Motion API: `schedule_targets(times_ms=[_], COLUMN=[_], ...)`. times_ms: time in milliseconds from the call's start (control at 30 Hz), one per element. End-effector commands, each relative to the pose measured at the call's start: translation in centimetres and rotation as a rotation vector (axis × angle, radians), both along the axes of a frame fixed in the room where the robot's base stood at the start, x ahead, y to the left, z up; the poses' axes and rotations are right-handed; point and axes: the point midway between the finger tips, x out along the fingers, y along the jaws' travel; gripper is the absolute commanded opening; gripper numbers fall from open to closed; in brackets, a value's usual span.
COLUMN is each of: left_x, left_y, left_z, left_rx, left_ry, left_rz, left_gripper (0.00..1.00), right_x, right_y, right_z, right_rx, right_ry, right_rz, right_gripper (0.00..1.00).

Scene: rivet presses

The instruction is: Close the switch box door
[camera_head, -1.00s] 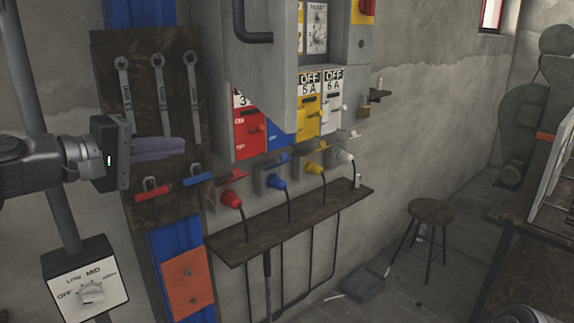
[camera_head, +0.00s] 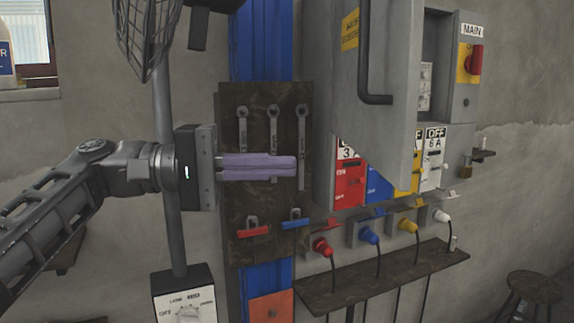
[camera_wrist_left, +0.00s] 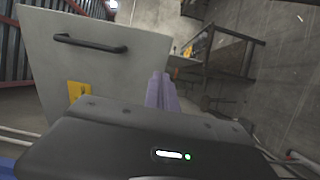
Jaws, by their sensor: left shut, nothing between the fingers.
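The grey switch box door (camera_head: 388,85) stands open, swung out from the switch box (camera_head: 462,105). It has a dark bar handle (camera_head: 363,60) and a yellow label. In the left wrist view the door (camera_wrist_left: 130,65) fills the upper left, with its handle (camera_wrist_left: 90,44) near the top. My left gripper (camera_head: 293,167) is shut and empty, its purple fingers pointing right in front of the tool board, left of the door. In the left wrist view its fingers (camera_wrist_left: 161,83) appear beside the door's right edge; I cannot tell whether they touch it. My right gripper is not in view.
A dark tool board (camera_head: 240,205) with hanging wrenches is behind my left gripper. Below the box are colored plugs and a shelf (camera_head: 370,284) with cables. A stool (camera_head: 533,288) stands at lower right. A control box (camera_head: 185,300) on a pole is at lower left.

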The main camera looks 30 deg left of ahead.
Motion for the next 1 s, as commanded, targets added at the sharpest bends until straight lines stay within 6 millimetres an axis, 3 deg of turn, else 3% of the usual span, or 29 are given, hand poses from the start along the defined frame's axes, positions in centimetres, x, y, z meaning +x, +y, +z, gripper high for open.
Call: schedule_targets(times_ms=[400, 600, 1000], left_x=[3.8, 5.3, 5.9], left_y=[-7.1, -9.7, -10.7], left_z=[0.0, 0.1, -0.1], left_rx=[0.001, 0.000, 0.000], left_ry=[0.002, 0.002, 0.001], left_rz=[-0.004, -0.002, 0.000], left_gripper=[0.00, 0.00, 0.00], right_x=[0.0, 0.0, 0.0], right_y=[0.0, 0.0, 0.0], right_z=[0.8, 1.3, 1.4], right_rx=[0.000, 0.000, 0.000], right_ry=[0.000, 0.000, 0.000], right_rz=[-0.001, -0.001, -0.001], right_gripper=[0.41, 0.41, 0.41])
